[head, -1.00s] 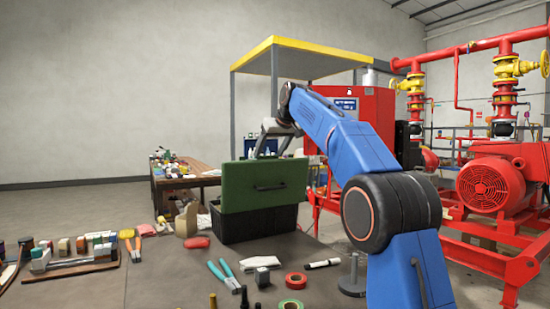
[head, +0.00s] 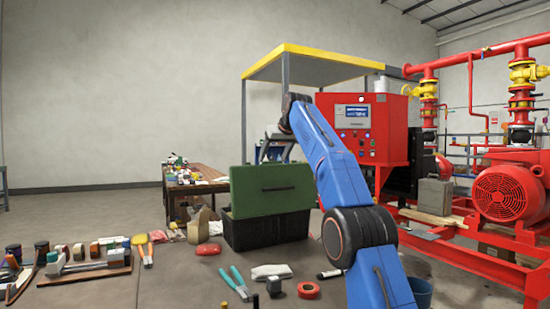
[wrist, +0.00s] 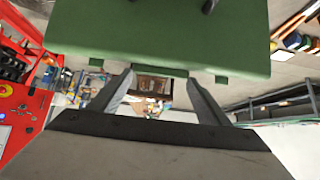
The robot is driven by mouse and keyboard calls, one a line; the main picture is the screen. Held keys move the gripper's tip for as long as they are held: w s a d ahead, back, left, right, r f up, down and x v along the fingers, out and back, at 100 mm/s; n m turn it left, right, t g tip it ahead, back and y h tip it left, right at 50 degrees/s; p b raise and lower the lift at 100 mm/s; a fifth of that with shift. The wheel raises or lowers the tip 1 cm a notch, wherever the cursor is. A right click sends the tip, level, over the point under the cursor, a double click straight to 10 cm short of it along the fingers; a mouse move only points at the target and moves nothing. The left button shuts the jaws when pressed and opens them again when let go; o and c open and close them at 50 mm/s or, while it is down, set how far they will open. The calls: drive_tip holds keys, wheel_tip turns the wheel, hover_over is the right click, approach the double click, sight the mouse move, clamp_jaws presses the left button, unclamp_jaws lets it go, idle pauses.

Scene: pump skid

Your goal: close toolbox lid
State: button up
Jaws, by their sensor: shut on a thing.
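The toolbox stands on the grey worktop with its black base (head: 266,233) below and its green lid (head: 262,200) raised nearly upright. A dark handle shows on the lid's near face. My gripper (head: 275,152) is at the lid's top edge, its fingers partly hidden behind it. In the wrist view the green lid (wrist: 165,35) fills the top, and my gripper's two fingers (wrist: 162,88) reach its edge, either side of a small latch tab. The jaws are shut on the lid; the exact contact is hard to see.
Red tape (head: 308,290), teal-handled pliers (head: 236,281), a white cloth (head: 271,271) and a red object (head: 209,249) lie in front of the toolbox. A rack of small items (head: 90,262) is at left. The red pump skid (head: 512,195) stands at right.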

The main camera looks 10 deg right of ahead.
drive_tip(key=shift+r, duration=0.2)
drive_tip(key=o, duration=1.5)
drive_tip(key=shift+f, duration=0.1)
drive_tip(key=v, duration=0.7)
drive_tip(key=shift+s, duration=0.15)
